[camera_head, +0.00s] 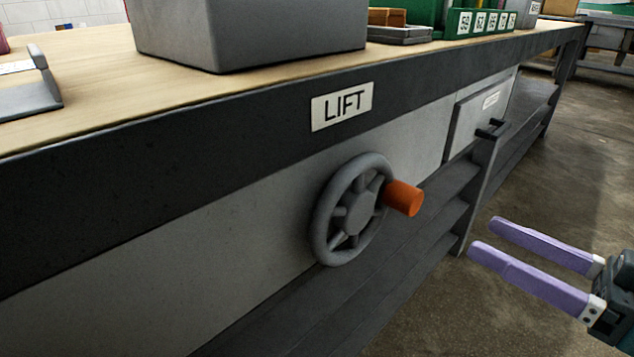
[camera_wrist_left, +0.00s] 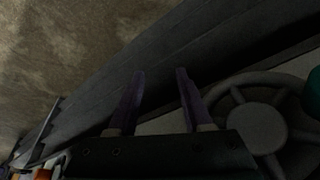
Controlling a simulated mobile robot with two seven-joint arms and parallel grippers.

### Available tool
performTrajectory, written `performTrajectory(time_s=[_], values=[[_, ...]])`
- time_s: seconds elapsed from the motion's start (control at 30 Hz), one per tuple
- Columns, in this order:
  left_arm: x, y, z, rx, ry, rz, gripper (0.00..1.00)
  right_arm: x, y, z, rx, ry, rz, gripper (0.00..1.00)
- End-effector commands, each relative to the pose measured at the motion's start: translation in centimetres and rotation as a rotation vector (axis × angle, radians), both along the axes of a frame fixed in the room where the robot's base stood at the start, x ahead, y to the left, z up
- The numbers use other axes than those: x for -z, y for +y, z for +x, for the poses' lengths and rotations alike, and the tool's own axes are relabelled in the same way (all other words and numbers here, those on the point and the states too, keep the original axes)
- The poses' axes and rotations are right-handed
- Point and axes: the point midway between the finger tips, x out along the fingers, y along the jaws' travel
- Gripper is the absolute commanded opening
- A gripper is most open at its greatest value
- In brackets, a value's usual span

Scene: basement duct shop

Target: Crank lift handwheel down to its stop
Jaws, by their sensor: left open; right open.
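The grey spoked handwheel (camera_head: 350,209) is mounted on the bench front below the LIFT label (camera_head: 342,106). Its orange knob (camera_head: 403,197) sticks out at the wheel's upper right. My right gripper (camera_head: 484,234) is at the right, open and empty, apart from the knob, its fingers pointing left toward the wheel. In the left wrist view my left gripper (camera_wrist_left: 160,72) is open with nothing between its fingers. The handwheel (camera_wrist_left: 258,128) shows dark to the right of those fingers there. My left gripper does not show in the head view.
The bench top (camera_head: 90,75) carries a grey box (camera_head: 250,35), green bins (camera_head: 485,22) and a grey metal piece (camera_head: 30,93) at left. A drawer (camera_head: 480,112) with a dark handle and open shelves (camera_head: 435,215) lie right of the wheel. Bare floor (camera_head: 570,185) is clear at right.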

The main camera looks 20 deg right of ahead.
Motion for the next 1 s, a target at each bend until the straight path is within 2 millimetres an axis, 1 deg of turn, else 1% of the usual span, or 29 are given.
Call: performTrajectory(time_s=[0.13,0.4,0.5,0.6,0.7,0.93,1.0], values=[[0.6,-0.1,0.0,-0.002,-0.001,-0.003,0.5,0.0,0.7,1.7,-0.003,-0.006,-0.001,0.72],[2.2,0.0,0.0,-0.003,-0.001,-0.002,0.5,0.0,2.7,6.5,-0.002,-0.007,-0.002,0.72],[2.6,0.0,0.0,-0.003,-0.001,-0.002,0.5,0.0,3.2,7.8,-0.002,-0.005,-0.001,0.72],[2.9,0.0,0.0,-0.002,-0.001,-0.001,0.5,-0.1,3.6,8.6,-0.002,-0.004,-0.001,0.72],[2.9,0.1,0.0,0.0,0.0,0.002,0.5,-0.1,3.7,8.9,-0.001,-0.002,-0.001,0.72],[2.9,0.2,0.0,0.004,-0.001,0.007,0.5,-0.2,3.7,9.0,0.0,0.0,-0.001,0.72],[2.9,0.2,0.0,0.004,0.0,0.008,0.5,-0.2,3.7,8.9,0.0,0.0,-0.001,0.64]])
